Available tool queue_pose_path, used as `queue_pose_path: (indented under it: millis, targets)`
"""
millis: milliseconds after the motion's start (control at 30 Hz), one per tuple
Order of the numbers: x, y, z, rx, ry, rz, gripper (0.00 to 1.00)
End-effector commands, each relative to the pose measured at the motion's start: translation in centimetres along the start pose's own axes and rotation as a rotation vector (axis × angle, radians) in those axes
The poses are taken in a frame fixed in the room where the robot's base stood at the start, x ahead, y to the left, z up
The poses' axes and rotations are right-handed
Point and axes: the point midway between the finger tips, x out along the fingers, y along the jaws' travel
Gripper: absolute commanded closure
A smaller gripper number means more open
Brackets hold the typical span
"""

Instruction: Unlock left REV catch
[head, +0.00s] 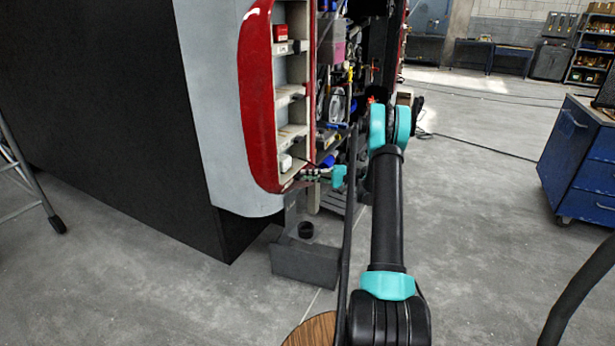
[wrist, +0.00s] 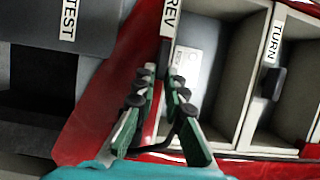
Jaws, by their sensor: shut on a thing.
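The REV catch (wrist: 164,52) is a small dark upright piece just below the white REV label (wrist: 172,17) in the wrist view. It sits on the divider at the left edge of a pale compartment. My gripper (wrist: 159,76) has its green fingers with dark pads drawn together at the catch's lower end. It is shut on the catch, though the pads partly hide the contact. In the head view my gripper (head: 308,175) is small, at the lower end of the red-edged rack (head: 258,100); the catch cannot be made out there.
A black TURN catch (wrist: 270,83) stands on the divider to the right. A grey TEST panel (wrist: 95,35) lies to the left. In the head view a grey block (head: 305,264) stands on the floor below the rack. Open floor lies right, before a blue cabinet (head: 580,165).

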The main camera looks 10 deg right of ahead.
Motion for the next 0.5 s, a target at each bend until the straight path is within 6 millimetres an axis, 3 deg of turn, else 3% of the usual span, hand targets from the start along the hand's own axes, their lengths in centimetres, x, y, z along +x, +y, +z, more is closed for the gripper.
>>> queue_pose_path:
  millis: [200,233,367,500]
  targets:
    - [-0.10,0.05,-0.08,0.000,0.003,0.001,1.00]
    - [-0.10,0.05,-0.08,0.000,0.003,0.001,0.87]
    - [-0.07,0.04,-0.06,0.000,0.002,0.001,0.71]
    - [-0.04,0.03,-0.04,0.000,0.001,0.001,0.68]
